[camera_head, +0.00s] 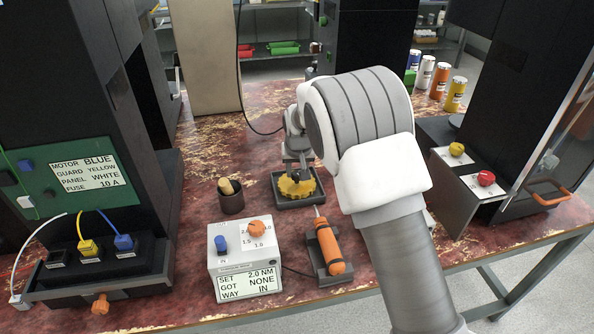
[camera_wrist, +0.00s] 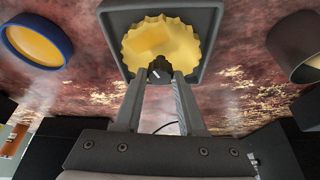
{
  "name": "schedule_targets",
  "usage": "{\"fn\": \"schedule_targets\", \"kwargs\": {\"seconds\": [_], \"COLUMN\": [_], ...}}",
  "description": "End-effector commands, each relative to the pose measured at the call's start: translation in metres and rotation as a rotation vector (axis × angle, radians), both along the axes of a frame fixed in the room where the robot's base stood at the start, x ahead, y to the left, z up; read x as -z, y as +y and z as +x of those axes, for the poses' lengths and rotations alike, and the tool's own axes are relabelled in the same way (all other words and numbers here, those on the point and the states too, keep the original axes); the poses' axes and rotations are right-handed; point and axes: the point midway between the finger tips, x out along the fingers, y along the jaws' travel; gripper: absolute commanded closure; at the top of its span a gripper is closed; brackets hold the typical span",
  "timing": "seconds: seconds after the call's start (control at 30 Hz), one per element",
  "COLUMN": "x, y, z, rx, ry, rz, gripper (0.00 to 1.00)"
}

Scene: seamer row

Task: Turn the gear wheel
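The yellow gear wheel (camera_head: 297,186) lies flat in a dark square holder (camera_head: 318,201) on the bench. In the wrist view the gear wheel (camera_wrist: 185,45) fills the top middle, with an orange patch on its face. A small dark knob (camera_wrist: 160,70) with a white mark shows at its near edge. My gripper (camera_head: 296,168) points down over the gear wheel. In the wrist view the fingertips of my gripper (camera_wrist: 161,76) stand apart, one on each side of the dark knob. I cannot tell whether they touch it.
An orange screwdriver (camera_head: 328,246) lies in a stand in front. A torque display box (camera_head: 243,283) and a dark cup (camera_head: 231,203) stand to the left. A panel with yellow and red knobs (camera_head: 485,179) is at right. Cans (camera_head: 439,80) stand at back right.

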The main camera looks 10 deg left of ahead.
Motion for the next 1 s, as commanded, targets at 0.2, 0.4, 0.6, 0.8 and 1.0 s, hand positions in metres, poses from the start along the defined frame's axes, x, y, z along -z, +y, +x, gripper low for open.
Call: {"fn": "schedule_targets", "kwargs": {"seconds": [0.2,0.4,0.6,0.8,1.0], "x": [-0.0001,-0.0006,-0.0017,-0.0015,-0.0005], "y": [-0.0001,0.0002,0.0024,0.0030,0.0035], "z": [-0.0001,-0.0003,-0.0013,-0.0009,-0.0010], "rx": [0.000,0.009,0.119,0.284,0.394], "ry": [0.000,0.001,0.002,0.001,0.002], "rz": [0.000,-0.001,-0.004,-0.003,-0.002], "gripper": [1.00,1.00,1.00,1.00,1.00]}}
